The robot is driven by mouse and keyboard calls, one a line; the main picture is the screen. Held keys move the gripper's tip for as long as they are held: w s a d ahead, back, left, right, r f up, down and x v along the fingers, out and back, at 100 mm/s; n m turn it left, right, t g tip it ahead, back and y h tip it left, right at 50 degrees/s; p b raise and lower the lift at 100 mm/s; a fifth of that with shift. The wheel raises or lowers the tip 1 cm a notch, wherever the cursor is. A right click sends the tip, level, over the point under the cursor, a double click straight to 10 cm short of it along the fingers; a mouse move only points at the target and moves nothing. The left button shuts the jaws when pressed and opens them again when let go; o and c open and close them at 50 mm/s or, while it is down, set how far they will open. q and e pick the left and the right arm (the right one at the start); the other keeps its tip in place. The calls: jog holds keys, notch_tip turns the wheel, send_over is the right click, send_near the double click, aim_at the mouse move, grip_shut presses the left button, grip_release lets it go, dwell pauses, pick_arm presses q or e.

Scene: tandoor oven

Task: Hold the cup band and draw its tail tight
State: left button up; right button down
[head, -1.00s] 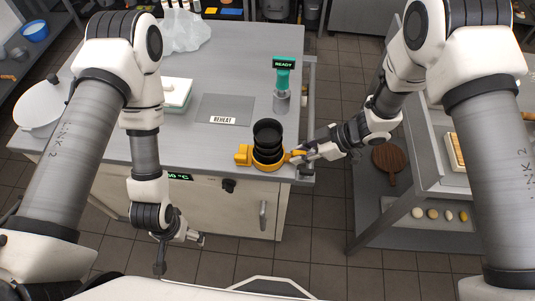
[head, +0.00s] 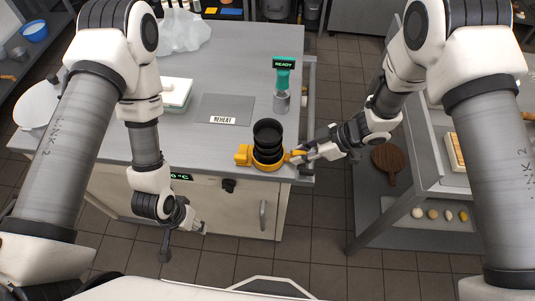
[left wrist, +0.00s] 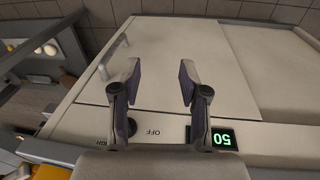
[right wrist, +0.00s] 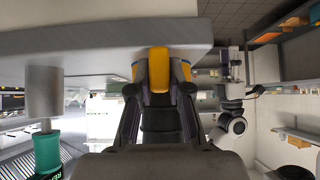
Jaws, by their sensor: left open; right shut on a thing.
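The yellow cup band (head: 268,165) sits around the base of a stack of black cups (head: 267,138) near the counter's front right corner. A yellow block (head: 242,154) sticks out at its left side. A yellow tail (head: 296,156) extends from its right side. My right gripper (head: 300,155) is shut on the tail, and the right wrist view shows yellow (right wrist: 158,70) between its fingers. My left gripper (head: 185,240) is open and empty, low in front of the counter. In the left wrist view its spread fingers (left wrist: 160,82) face the cabinet front.
A grey cylinder (head: 282,101) with a green READY sign (head: 283,66) stands behind the cups. A REHEAT mat (head: 226,108) lies to the left. A knob (head: 229,185) and a handle (head: 263,214) project from the cabinet front. A side shelf with a brown board (head: 387,160) is at right.

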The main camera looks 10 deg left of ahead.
pick_arm(q)
jog(key=w+d+r+m+t+h, duration=0.1)
jog(key=w+d+r+m+h, duration=0.3)
jog(key=w, duration=0.3)
jog(key=m+g, duration=0.2)
jog(key=m, duration=1.1)
send_near(237, 155)
jog(key=shift+y, duration=0.5)
jog(key=x, duration=0.4)
jog(key=d+x, duration=0.1)
jog(key=x, duration=0.4)
jog(key=shift+r, duration=0.15)
jog(key=shift+c, duration=0.4)
grip_shut()
